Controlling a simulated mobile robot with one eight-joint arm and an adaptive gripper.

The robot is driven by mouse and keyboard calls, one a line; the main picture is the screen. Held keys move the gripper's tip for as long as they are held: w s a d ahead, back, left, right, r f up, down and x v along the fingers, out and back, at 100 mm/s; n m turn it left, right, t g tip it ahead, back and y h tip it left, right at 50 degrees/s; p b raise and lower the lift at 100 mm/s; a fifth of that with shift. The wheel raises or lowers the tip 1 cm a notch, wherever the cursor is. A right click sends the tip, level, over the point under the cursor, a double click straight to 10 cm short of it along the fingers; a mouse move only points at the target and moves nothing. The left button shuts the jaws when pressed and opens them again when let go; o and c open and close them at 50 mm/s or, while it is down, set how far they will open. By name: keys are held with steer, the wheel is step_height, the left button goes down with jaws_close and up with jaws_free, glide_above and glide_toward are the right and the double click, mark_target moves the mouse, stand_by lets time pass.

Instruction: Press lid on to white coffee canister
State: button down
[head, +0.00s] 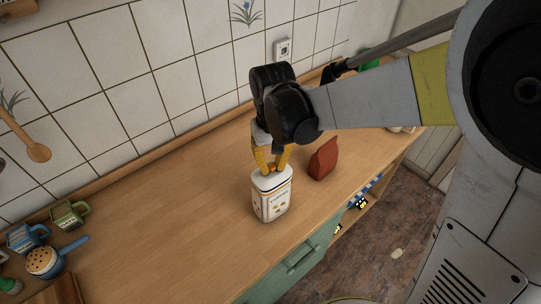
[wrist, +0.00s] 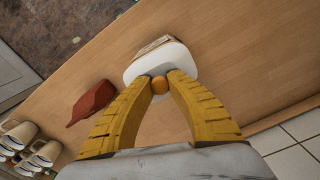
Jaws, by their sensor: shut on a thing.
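The white coffee canister (head: 271,203) stands upright on the wooden counter in the head view, with printed markings on its side. Its white lid (head: 272,178) sits at the top of the canister; I cannot tell whether it is fully seated. In the wrist view the lid (wrist: 176,60) hides most of the canister (wrist: 154,45). My gripper (head: 271,170) points down over the lid. Its yellow fingers are shut on the round wooden knob of the lid (wrist: 160,85).
A red bag-like object (head: 323,160) stands just right of the canister. The counter (head: 170,215) left of the canister is clear. The tiled wall (head: 150,75) runs behind; the counter's front edge is close.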

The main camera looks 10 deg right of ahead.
steer(key=shift+f+b, duration=0.4)
steer(key=shift+f, duration=0.1)
steer(key=c, duration=1.4)
jaws_free()
steer(key=shift+o, duration=0.2)
steer(key=shift+r, duration=0.1)
steer(key=shift+r+p, duration=2.55)
steer(key=shift+r, duration=0.9)
jaws_close()
